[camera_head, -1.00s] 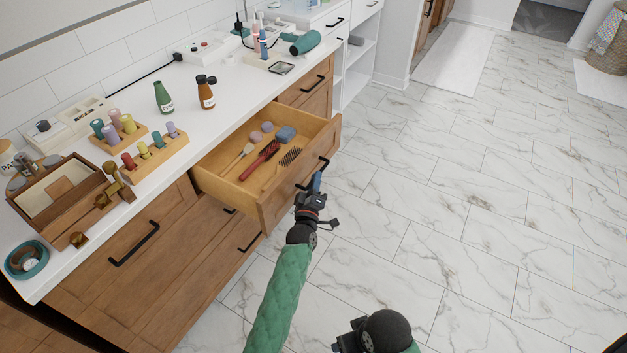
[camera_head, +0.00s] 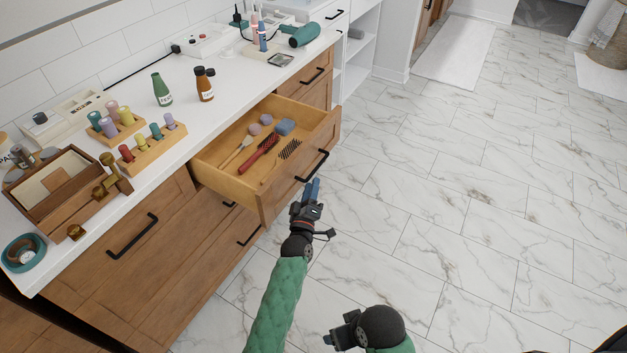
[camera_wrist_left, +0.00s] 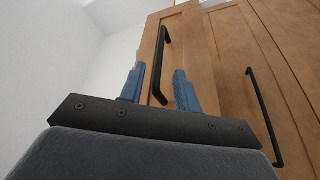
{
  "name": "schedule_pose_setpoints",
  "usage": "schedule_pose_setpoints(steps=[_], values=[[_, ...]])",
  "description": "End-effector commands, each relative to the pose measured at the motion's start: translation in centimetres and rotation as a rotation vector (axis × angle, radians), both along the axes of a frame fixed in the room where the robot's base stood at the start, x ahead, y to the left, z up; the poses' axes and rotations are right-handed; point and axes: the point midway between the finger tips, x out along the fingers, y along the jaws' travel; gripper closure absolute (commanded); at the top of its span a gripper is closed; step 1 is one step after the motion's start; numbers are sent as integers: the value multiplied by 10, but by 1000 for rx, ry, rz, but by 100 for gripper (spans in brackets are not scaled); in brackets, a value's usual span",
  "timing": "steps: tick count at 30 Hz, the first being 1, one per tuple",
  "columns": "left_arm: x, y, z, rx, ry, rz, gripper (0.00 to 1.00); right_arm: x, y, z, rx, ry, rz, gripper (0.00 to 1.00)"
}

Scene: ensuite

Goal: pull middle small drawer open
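The open wooden drawer (camera_head: 262,200) sticks out from the cabinet under the white counter. Its black bar handle (camera_head: 313,165) is on the front, and it also shows in the left wrist view (camera_wrist_left: 160,65). My left gripper (camera_head: 312,188) is just in front of the drawer front, below the handle and apart from it. In the left wrist view its two blue fingers (camera_wrist_left: 158,85) are spread, with the handle's near end appearing between them and nothing held. My right gripper (camera_head: 330,341) is low in the head view, away from the cabinet; its finger gap is unclear.
Bottles, wooden trays and a green hair dryer (camera_head: 304,35) stand on the counter (camera_head: 215,105). The marble floor (camera_head: 470,220) to the right is clear.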

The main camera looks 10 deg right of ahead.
Motion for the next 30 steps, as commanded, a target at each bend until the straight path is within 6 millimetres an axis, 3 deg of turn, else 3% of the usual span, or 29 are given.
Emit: schedule_pose_setpoints(steps=[8, 26, 30], values=[[-21, 7, -5, 0, -1, -1, 67, 1, 3, -13, 7, -8, 7, 31], [-22, 8, -5, 10, -3, 2, 67, 3, 7, -7, 16, -19, 4, 31], [-22, 0, -16, 78, 35, -29, 67, 2, 6, -8, 13, -11, 6, 31]])
